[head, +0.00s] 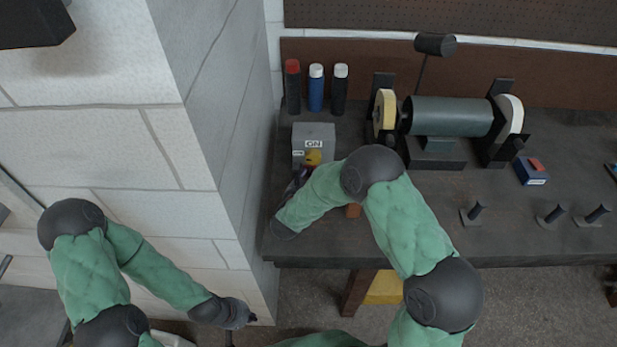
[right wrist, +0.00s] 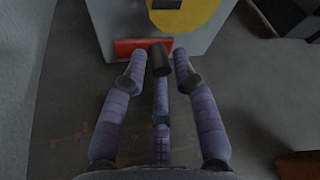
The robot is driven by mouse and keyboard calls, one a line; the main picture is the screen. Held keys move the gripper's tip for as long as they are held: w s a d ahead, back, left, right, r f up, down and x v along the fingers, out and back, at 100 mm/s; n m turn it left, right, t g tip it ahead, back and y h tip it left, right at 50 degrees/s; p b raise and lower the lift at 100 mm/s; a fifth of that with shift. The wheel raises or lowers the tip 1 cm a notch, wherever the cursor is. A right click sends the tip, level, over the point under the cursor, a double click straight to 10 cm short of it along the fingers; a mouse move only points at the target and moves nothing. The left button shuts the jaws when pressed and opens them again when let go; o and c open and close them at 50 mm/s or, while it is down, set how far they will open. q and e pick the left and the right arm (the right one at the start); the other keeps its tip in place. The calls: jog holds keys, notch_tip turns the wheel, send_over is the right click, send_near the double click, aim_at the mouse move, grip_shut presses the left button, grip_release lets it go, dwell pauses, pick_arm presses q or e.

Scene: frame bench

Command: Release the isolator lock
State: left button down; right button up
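The isolator is a grey box (head: 325,132) with an ON label, at the back left of the bench. In the right wrist view its front (right wrist: 110,18) shows a yellow disc (right wrist: 185,12) with a red bar (right wrist: 128,48) below. A short dark cylinder (right wrist: 159,60) sticks out in front of the bar; I cannot tell which part is the lock. My right gripper (right wrist: 159,78) is open, its fingers spread to either side of the cylinder, with no clear contact. In the head view my arm partly hides it. My left gripper (head: 250,318) hangs low by the white wall, its fingers too small to read.
The white block wall (head: 235,130) rises close on the left.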

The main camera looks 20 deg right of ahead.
grip_shut()
jog(key=shift+s+d+b, duration=0.25)
jog(key=shift+d+b, duration=0.3)
jog(key=shift+d, duration=0.4)
jog(key=shift+s+d+b, duration=0.2)
jog(key=shift+d+b, duration=0.3)
jog(key=shift+d, duration=0.4)
jog(key=shift+s+d+b, duration=0.2)
jog(key=shift+d+b, duration=0.15)
jog(key=shift+d, duration=0.3)
jog(key=shift+r, duration=0.1)
jog(key=shift+d, duration=0.1)
grip_release()
jog(key=shift+s+d, duration=0.1)
